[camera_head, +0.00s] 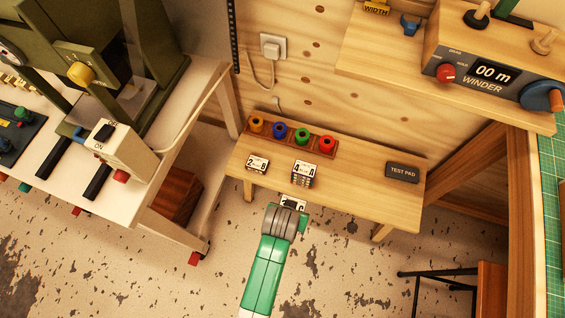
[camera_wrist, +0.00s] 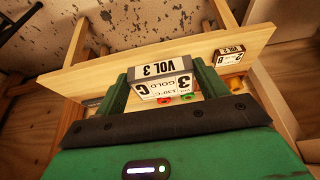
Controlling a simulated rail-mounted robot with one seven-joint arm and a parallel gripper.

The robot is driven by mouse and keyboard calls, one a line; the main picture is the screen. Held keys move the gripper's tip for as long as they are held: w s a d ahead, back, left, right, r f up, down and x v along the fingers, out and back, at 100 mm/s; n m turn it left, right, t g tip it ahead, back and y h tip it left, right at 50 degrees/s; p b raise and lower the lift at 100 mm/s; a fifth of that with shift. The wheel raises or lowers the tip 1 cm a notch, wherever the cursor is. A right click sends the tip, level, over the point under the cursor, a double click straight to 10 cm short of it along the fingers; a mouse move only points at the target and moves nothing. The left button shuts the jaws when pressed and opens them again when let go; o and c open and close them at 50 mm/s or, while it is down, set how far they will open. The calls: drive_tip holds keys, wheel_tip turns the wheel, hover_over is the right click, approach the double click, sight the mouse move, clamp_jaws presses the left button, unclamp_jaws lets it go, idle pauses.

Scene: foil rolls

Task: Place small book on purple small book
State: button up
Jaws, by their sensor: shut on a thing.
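My gripper (camera_head: 290,210) is shut on a small book (camera_wrist: 152,71) with white labels reading "VOL 3", "GOLD", "3" and "C". The book sits between the two green fingers in the wrist view. In the head view only its labelled end (camera_head: 296,202) shows past my gripper, near the bench's front edge. A small book marked "2 B" (camera_head: 257,164) lies on the bench at left; it also shows in the wrist view (camera_wrist: 228,56) with "VOL 2". A taller block marked "4 A" (camera_head: 303,173) stands right of it. I cannot tell which is purple.
A wooden rack (camera_head: 264,139) with orange, blue, green and red pieces lines the back of the small bench (camera_head: 349,196). A dark test pad (camera_head: 402,172) lies at its right end. The wood between the "4 A" block and the pad is bare.

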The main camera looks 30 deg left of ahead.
drive_tip(key=b, duration=0.7)
approach(304, 172)
drive_tip(key=w+f, duration=0.1)
drive_tip(key=f, duration=0.1)
drive_tip(key=b+x, duration=0.3)
drive_tip(key=x, duration=0.1)
drive_tip(key=shift+s+a+f+b, duration=0.1)
drive_tip(key=shift+s+a+b, duration=0.05)
drive_tip(key=shift+b, duration=0.25)
drive_tip(key=shift+s, duration=0.1)
drive_tip(key=o, duration=1)
